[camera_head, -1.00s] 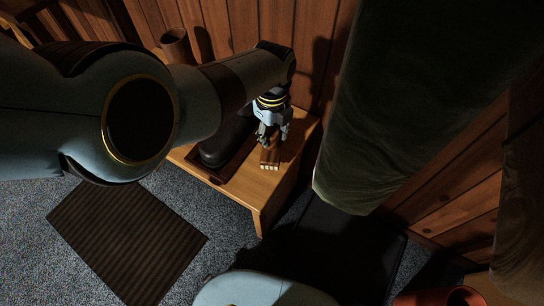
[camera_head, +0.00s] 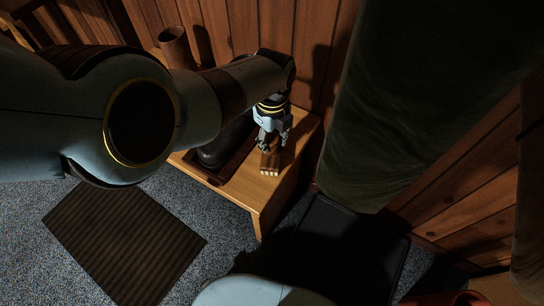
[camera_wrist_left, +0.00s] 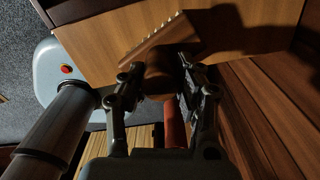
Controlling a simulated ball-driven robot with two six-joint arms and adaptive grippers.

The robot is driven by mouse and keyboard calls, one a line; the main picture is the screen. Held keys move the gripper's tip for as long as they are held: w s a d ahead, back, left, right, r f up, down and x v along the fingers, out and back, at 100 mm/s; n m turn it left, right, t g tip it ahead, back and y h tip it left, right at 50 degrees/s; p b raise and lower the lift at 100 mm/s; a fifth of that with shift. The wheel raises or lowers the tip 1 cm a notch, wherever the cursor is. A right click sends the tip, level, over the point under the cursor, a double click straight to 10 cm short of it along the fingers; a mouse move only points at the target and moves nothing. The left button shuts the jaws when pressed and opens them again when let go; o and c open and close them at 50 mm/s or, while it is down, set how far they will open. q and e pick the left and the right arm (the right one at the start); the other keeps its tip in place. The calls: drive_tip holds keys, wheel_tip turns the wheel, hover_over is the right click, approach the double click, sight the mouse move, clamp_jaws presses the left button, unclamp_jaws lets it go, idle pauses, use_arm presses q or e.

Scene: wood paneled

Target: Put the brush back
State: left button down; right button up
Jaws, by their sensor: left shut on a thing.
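The brush is a brown wooden block with a row of pale bristles. In the head view the brush (camera_head: 270,160) shows just below my left gripper (camera_head: 273,143), over the right end of the wooden bench (camera_head: 257,198). In the left wrist view the brush (camera_wrist_left: 151,42) has its bristle edge toward the upper left, and my left gripper (camera_wrist_left: 161,74) is shut on its rounded brown part. A reddish, stick-like part shows between the fingers below it. I cannot tell whether the brush touches the bench. My right gripper is not in view.
A dark boot (camera_head: 212,152) stands in a tray (camera_head: 226,174) left of the brush. A brown pot (camera_head: 175,46) stands behind my left arm. A dark green hanging cloth (camera_head: 410,110) fills the right. A ribbed mat (camera_head: 125,240) and a black tray (camera_head: 398,262) lie on the floor.

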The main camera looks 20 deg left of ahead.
use_arm(q)
drive_tip(key=shift+f, duration=0.15)
drive_tip(key=c, duration=0.5)
unclamp_jaws()
